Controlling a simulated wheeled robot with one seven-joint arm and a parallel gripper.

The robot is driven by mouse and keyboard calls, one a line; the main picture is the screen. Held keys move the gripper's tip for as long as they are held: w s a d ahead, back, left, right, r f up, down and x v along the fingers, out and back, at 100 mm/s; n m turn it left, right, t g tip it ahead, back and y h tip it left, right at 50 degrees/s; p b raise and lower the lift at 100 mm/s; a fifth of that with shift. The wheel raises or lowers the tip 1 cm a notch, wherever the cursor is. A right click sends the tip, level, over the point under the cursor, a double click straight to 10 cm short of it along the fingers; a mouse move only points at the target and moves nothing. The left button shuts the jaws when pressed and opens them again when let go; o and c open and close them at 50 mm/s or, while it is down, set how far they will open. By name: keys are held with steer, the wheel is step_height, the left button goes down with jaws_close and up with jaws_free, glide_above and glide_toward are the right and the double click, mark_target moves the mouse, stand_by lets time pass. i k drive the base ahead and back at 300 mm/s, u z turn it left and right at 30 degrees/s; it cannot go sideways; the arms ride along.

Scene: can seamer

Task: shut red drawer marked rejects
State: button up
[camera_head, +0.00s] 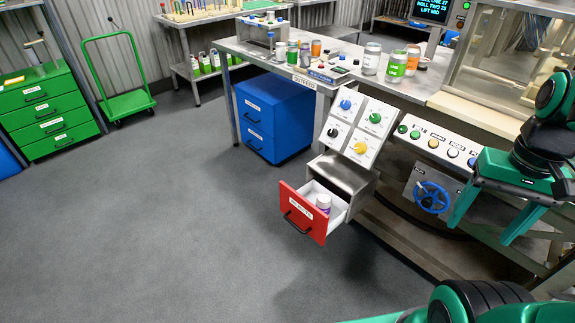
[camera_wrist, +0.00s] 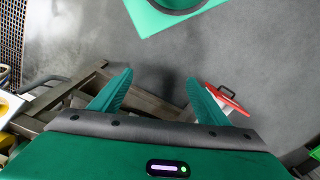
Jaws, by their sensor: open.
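The red drawer (camera_head: 303,222) with a white label and black handle stands pulled out of a grey metal cabinet under the slanted knob panel. A small bottle with a white cap and purple band (camera_head: 323,202) is inside it. My gripper (camera_head: 479,232) is at the right, beside the machine's front, well to the right of the drawer and apart from it. In the wrist view my gripper (camera_wrist: 158,77) has its two green fingers spread with nothing between them. The drawer's red front (camera_wrist: 228,99) shows just right of the right finger, partly hidden by it.
A panel with coloured knobs (camera_head: 359,132) sits above the drawer. A button console (camera_head: 437,145) and a blue handwheel (camera_head: 431,198) are between drawer and gripper. A blue cabinet (camera_head: 272,116) stands behind. The grey floor left of and before the drawer is clear.

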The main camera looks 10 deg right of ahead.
mark_target(298, 207)
steer(key=z, duration=0.05)
steer(key=k, duration=1)
steer(key=u, duration=0.6)
steer(key=i, duration=1.5)
